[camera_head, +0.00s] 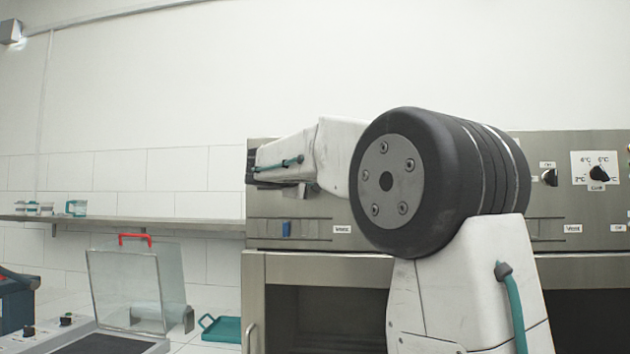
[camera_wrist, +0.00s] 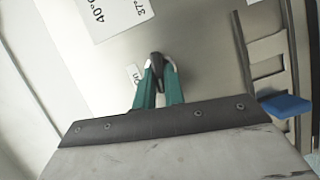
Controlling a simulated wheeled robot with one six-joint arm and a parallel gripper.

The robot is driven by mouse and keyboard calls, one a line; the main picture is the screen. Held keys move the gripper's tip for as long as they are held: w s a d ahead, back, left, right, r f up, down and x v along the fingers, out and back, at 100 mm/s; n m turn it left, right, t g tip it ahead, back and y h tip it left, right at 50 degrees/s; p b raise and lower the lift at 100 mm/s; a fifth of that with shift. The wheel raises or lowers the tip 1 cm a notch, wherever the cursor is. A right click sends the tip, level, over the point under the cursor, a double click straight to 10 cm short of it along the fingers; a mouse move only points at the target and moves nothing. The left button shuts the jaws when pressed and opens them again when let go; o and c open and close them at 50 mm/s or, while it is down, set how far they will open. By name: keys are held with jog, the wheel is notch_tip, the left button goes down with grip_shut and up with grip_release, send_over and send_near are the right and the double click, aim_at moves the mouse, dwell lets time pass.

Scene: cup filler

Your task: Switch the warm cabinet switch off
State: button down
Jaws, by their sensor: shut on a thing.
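The warm cabinet's switch (camera_wrist: 157,58) is a small dark knob on the metal front panel, seen in the wrist view. My gripper (camera_wrist: 158,73) has teal fingers shut on this knob, one finger on each side. A small label (camera_wrist: 135,75) that seems to read "On" is just left of the fingers. The knob's exact pointing is hard to tell because the fingertips cover part of it. In the head view my arm reaches left across the warm cabinet (camera_head: 252,285) panel and hides the switch and fingers.
A white temperature plate (camera_wrist: 115,15) marked 37° and 40° is near the fingers. A blue slider tab (camera_wrist: 287,105) sticks out at right. Another cabinet's dark switch (camera_head: 550,177) and temperature dial (camera_head: 598,174) are at right. A hinged clear lid (camera_head: 125,290) stands at left.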

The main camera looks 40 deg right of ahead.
jog(key=shift+f+n+h, duration=0.1)
jog(key=shift+n+h, duration=0.2)
jog(key=shift+n, duration=0.4)
jog(key=c, duration=1.5)
grip_release()
jog(key=v, duration=0.8)
